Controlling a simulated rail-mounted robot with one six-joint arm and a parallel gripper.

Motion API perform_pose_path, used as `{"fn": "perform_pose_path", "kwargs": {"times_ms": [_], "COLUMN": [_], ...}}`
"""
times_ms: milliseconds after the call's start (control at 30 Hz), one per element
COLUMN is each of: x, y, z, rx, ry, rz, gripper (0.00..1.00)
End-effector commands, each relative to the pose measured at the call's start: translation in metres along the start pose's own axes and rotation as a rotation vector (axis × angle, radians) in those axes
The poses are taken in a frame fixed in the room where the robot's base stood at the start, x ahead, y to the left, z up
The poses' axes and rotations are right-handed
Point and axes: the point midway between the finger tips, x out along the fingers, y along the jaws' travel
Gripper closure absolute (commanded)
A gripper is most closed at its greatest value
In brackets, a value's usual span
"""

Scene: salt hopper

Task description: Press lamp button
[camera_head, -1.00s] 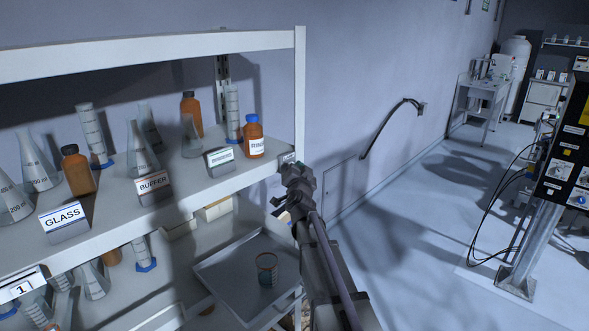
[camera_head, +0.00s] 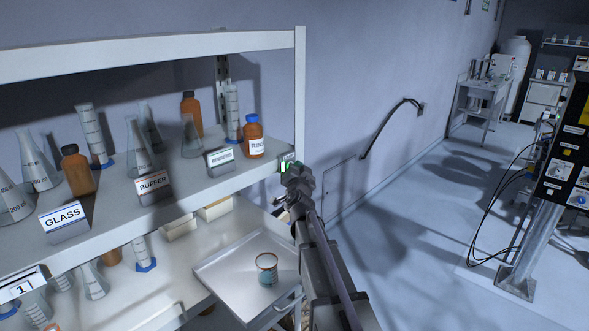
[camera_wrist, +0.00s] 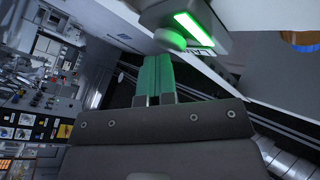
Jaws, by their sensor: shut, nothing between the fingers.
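A small lamp unit (camera_head: 288,159) is at the right end of the upper shelf's front edge and glows green. In the wrist view its lit green strip (camera_wrist: 195,28) is bright, with a round pale button (camera_wrist: 170,39) beside it. My gripper (camera_head: 288,174) is right at the unit in the head view, partly covering it. In the wrist view my gripper (camera_wrist: 153,58) is shut and empty, its fingers tinted green, with the tips just below the button. I cannot tell whether they touch it.
The upper shelf holds flasks, cylinders, brown bottles (camera_head: 191,112) and label stands such as the BUFFER stand (camera_head: 153,187). Below, a tray (camera_head: 222,270) holds a beaker (camera_head: 267,268). A shelf post (camera_head: 300,90) stands close to my arm. Open floor lies to the right.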

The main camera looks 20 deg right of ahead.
Motion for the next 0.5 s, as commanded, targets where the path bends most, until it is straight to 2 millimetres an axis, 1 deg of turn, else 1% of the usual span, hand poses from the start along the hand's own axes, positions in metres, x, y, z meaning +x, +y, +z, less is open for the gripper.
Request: {"fn": "perform_pose_path", "kwargs": {"times_ms": [133, 400, 500], "x": [0.0047, 0.0047, 0.0017], "y": [-0.0031, -0.0033, -0.0013], "z": [0.0035, 0.0036, 0.0027], "rx": [0.000, 0.000, 0.000], "ry": [-0.001, -0.001, -0.001], "rz": [0.000, -0.001, -0.001], "gripper": [1.00, 1.00, 1.00]}}
